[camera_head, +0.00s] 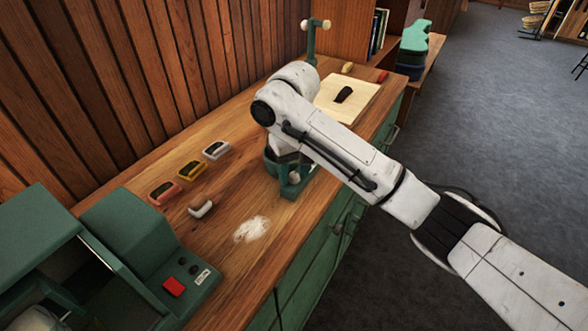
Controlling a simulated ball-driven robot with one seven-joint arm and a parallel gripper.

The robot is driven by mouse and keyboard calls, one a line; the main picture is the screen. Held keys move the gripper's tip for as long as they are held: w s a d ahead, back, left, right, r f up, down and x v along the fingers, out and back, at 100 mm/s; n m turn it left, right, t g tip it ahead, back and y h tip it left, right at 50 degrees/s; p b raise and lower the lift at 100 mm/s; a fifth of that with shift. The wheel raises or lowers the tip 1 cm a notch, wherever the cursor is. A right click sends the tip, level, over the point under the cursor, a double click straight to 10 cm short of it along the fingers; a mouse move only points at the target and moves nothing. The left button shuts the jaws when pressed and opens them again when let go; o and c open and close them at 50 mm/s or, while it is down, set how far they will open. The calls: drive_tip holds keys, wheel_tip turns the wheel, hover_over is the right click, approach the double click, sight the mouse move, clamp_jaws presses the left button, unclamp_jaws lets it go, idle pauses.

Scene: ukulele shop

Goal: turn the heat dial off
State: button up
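My white arm reaches from the lower right over the wooden bench (215,245). My gripper (284,157) points down at a small green device (290,190) near the bench's front edge. The wrist covers much of both, so the fingers' opening and any contact are hidden. A small pale round part (294,178) shows on the device's front; I cannot tell whether it is the heat dial. A larger green machine (130,235) at the lower left has a red square button (174,287), small dark round controls (188,264) and a white label (203,277). None is clearly marked as the heat dial.
Brushes or blocks in red (164,193), yellow (190,171) and grey (216,150) line the bench. A white-and-brown one (201,206) and pale dust (252,229) lie nearer. A green stand (312,45) and a pale board (365,98) are behind. Grey floor at right is open.

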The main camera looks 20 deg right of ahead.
clamp_jaws()
drive_tip(key=shift+r+n+p, duration=0.1)
drive_tip(key=shift+n+p, duration=0.25)
drive_tip(key=shift+n, duration=0.05)
drive_tip(key=n+p, duration=0.2)
drive_tip(key=n, duration=0.1)
drive_tip(key=shift+n+p, duration=0.3)
drive_tip(key=shift+p, duration=0.1)
drive_tip(key=n+p, duration=0.2)
drive_tip(key=n, duration=0.3)
drive_tip(key=shift+n+p, duration=0.3)
drive_tip(key=shift+p, duration=0.05)
drive_tip(key=n+p, duration=0.1)
drive_tip(key=n, duration=0.4)
drive_tip(key=shift+p, duration=0.4)
drive_tip(key=shift+n+p, duration=0.45)
drive_tip(key=shift+n, duration=2.05)
